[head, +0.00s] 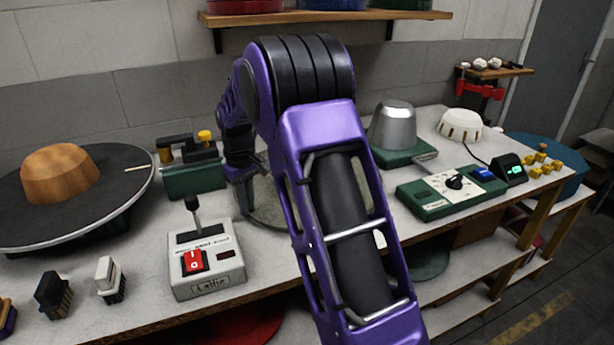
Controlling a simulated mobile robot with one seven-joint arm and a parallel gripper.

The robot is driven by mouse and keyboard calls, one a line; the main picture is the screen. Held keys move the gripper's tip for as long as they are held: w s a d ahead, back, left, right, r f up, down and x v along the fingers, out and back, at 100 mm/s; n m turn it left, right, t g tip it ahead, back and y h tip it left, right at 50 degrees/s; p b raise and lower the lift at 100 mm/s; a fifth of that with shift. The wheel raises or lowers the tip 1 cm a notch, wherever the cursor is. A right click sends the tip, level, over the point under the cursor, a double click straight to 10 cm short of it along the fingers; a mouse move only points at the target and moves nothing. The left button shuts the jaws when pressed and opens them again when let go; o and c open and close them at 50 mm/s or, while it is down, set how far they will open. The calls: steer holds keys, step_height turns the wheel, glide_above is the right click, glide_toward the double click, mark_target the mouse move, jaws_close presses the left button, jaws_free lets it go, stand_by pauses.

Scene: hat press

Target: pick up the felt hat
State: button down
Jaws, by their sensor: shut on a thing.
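A grey-olive round piece that looks like the felt hat (265,207) is at the middle of the bench, with its right side hidden behind my purple arm. My gripper (241,178) is at the far left edge of this piece, pointing down, and is shut on it. The fingertips are small and dark, and the exact contact is hard to see. I cannot tell whether the hat touches the bench or is slightly raised.
A wooden hat block (60,174) sits on a dark turntable (118,200) at left. A switch box (207,262), two brushes and a green-based device (193,168) stand nearby. At right are a metal cone (393,125), control panel (450,190) and cream dome (459,125). A shelf (330,16) hangs above.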

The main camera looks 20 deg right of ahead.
step_height(320, 180, up, 10)
steer(key=p, duration=0.1)
steer(key=shift+p, duration=0.4)
stand_by(2.2)
